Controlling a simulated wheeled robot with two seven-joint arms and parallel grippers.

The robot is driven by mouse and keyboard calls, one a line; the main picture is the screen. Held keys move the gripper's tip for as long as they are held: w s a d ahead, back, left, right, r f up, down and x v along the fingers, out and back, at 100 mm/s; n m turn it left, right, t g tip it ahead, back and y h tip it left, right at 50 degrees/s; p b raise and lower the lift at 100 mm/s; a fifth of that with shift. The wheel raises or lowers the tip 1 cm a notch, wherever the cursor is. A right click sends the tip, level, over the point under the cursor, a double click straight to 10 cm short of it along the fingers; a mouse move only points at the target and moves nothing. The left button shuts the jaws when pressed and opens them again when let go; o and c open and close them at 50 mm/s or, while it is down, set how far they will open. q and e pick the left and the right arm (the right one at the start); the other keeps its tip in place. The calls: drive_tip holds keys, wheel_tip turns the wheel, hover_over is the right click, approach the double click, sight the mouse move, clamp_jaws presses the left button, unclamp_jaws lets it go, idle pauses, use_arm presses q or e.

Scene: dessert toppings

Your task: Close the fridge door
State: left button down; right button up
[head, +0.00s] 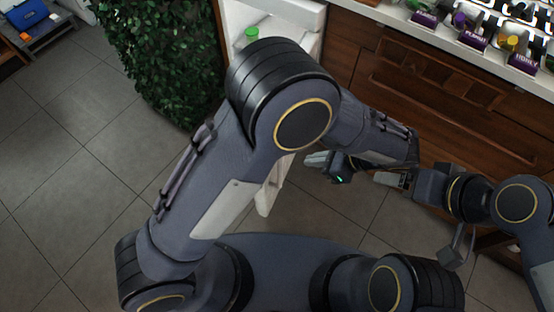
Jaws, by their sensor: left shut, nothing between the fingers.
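The fridge shows at the top centre of the head view as a white, lit opening (238,14) with a green-capped item (252,33) inside. White parts that look like the open fridge door (306,14) run down behind my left arm, with a lower end (265,200) below my elbow. My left arm hides most of the door. My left gripper (314,159) is shut and empty, right of that lower white part; I cannot tell whether they touch. My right gripper (386,179) points left near the drawers, and its finger gap is unclear.
A wooden drawer cabinet (440,90) with a white counter (400,18) and topping containers (472,38) stands at the right. A leafy green plant wall (150,60) is left of the fridge. The tiled floor (80,150) at the left is clear.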

use_arm(q)
drive_tip(key=a+r+b+x, duration=0.1)
drive_tip(key=r+x, duration=0.1)
drive_tip(key=x, duration=1.1)
drive_tip(key=shift+w+a, duration=0.3)
drive_tip(key=shift+a, duration=0.05)
